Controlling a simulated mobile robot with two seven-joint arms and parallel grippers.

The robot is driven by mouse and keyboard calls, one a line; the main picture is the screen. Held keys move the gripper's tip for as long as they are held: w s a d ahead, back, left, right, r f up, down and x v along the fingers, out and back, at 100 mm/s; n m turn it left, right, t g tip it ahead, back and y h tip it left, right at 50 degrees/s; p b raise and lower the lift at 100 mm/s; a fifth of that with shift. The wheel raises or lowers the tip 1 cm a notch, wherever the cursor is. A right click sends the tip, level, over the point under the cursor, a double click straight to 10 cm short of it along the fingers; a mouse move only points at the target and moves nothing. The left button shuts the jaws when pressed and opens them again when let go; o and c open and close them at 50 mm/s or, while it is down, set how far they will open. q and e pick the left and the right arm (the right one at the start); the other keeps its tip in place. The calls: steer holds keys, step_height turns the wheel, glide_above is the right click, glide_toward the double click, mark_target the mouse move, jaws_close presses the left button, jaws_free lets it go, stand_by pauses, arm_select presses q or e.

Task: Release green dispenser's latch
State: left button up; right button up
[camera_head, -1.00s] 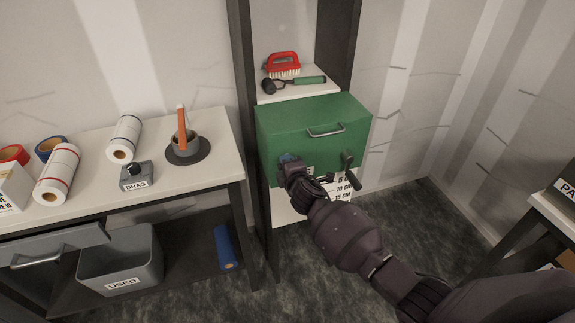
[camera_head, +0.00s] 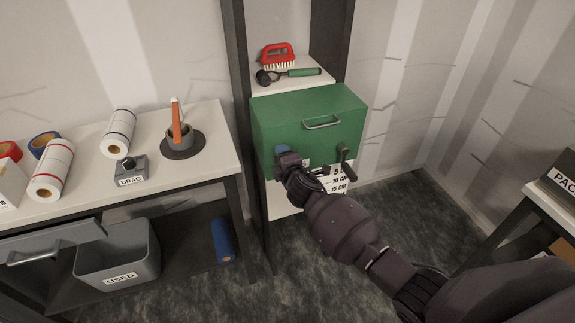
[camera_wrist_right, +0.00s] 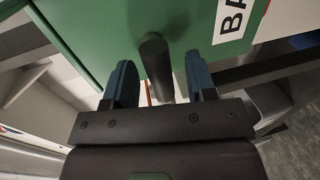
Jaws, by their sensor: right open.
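The green dispenser (camera_head: 310,115) hangs in the dark shelf frame, with a metal handle (camera_head: 321,122) on its front and a dark crank (camera_head: 346,160) at its right. My right gripper (camera_head: 283,150) is at the lower left of the dispenser's front. In the right wrist view my right gripper (camera_wrist_right: 159,65) is open, its two blue fingers on either side of a dark rod (camera_wrist_right: 155,58) that sticks out from the green face. I cannot tell whether this rod is the latch. The fingers look apart from it. My left gripper is not in view.
A red brush (camera_head: 278,57) and a green-handled tool (camera_head: 300,72) lie on the shelf above. At left, a bench (camera_head: 195,120) holds rolls, a DRAG block and a grey pot. A bin marked USED (camera_head: 118,257) and a blue roll (camera_head: 223,240) are below. Another table stands at right.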

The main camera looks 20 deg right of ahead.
steer(key=s+r+p, duration=0.1)
steer(key=s+r, duration=0.1)
steer(key=s, duration=0.8)
steer(key=shift+s+d, duration=0.15)
steer(key=shift+s, duration=0.05)
